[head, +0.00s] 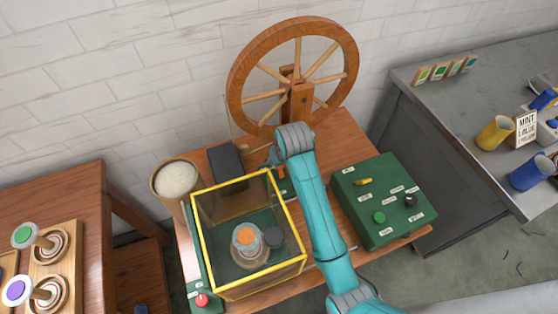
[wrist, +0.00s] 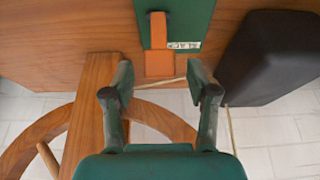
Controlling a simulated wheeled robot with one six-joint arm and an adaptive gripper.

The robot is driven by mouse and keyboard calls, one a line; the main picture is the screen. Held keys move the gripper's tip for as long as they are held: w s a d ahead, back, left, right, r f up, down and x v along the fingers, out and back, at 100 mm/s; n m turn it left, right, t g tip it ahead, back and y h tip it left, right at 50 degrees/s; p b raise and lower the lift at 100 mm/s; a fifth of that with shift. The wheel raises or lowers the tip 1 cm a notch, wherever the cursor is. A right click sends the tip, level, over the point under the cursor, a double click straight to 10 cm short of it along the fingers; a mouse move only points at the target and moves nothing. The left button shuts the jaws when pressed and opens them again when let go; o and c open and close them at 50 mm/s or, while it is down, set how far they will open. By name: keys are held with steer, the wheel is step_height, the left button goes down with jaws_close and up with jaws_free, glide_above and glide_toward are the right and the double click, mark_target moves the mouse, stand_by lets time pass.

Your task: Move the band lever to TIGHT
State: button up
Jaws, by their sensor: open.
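The band lever (wrist: 158,32) is an orange bar with a wider orange end (wrist: 159,64), on a green plate (wrist: 196,14) in the wrist view. A white label, partly readable as SLACK (wrist: 184,45), sits beside the bar; no TIGHT label is readable. My gripper (wrist: 160,82) is open, its two fingers apart on either side of the lever's end, with nothing visibly held. Whether the fingers are level with the lever cannot be told. In the head view my arm hides most of the plate, and a green piece of it (head: 283,186) shows beside the wrist.
A wooden spinning wheel (head: 236,84) stands behind my gripper. A dark block (head: 226,160) is close by, also at right in the wrist view (wrist: 268,58). A yellow-edged clear box (head: 200,230) stands in front, and a green control box (head: 360,222) is to the right.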

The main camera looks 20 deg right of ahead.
mark_target(280, 168)
steer(key=shift+w+f, duration=0.2)
steer(key=shift+f, duration=0.2)
jaws_close()
steer(key=shift+s, duration=0.1)
steer(key=s+t, duration=0.1)
steer(key=t, duration=0.1)
steer(key=s+t, duration=0.1)
steer(key=t, duration=0.1)
steer(key=shift+s+r+t, duration=0.1)
steer(key=shift+s+t, duration=0.2)
steer(key=shift+s, duration=0.05)
steer(key=t, duration=0.1)
steer(key=s+t, duration=0.1)
steer(key=t, duration=0.1)
steer(key=shift+s, duration=0.25)
steer(key=shift+s+f+t, duration=0.2)
steer(key=shift+s+t, duration=0.15)
steer(key=shift+t, duration=0.35)
steer(key=shift+s+f+t, duration=0.2)
steer(key=shift+s+t, duration=0.1)
steer(key=shift+t, duration=0.4)
